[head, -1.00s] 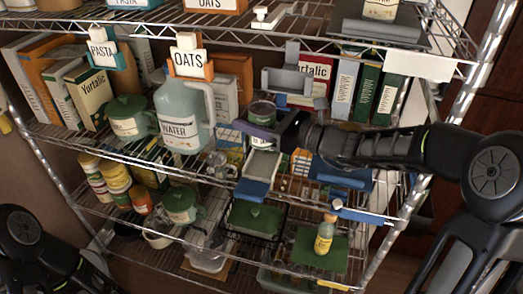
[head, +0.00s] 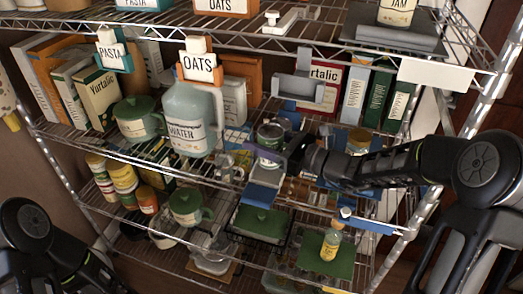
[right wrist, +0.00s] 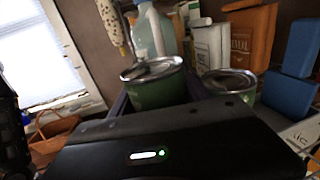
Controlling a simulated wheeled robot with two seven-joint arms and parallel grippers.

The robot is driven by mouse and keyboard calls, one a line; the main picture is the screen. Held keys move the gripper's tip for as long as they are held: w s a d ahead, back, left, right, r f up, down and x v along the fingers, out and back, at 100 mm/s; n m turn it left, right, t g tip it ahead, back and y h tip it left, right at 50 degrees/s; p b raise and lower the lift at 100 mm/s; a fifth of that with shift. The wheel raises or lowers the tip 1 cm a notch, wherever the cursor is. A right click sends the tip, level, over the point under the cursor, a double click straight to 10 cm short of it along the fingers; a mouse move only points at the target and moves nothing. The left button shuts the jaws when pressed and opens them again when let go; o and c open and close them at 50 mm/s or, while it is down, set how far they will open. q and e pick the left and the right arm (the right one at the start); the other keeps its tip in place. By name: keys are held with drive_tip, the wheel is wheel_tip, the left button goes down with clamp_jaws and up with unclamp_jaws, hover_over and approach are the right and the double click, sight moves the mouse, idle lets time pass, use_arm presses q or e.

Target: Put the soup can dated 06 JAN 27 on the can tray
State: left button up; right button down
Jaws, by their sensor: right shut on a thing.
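My right gripper (head: 279,152) is shut around a green soup can (head: 270,134) with a metal lid, upright at the middle shelf. No date is readable on either can. A grey sloped tray with a blue front lip (head: 257,193) lies just below the held can; I cannot tell whether it is the can tray. My left gripper is out of view; only my left arm shows.
A water jug (head: 190,118) and a green pot (head: 136,119) stand left of the held can. A round-lidded container (head: 358,140) stands behind my right arm. A grey bracket-like holder (head: 304,88) and upright books are behind. The wire shelf above limits headroom.

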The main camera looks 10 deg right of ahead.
drive_tip(key=shift+f, duration=1.8)
drive_tip(key=shift+f, duration=0.15)
drive_tip(key=c, duration=0.8)
unclamp_jaws()
drive_tip(key=shift+r, duration=0.2)
drive_tip(key=b+v, duration=0.1)
drive_tip(key=v, duration=0.6)
drive_tip(key=shift+s+d, duration=0.2)
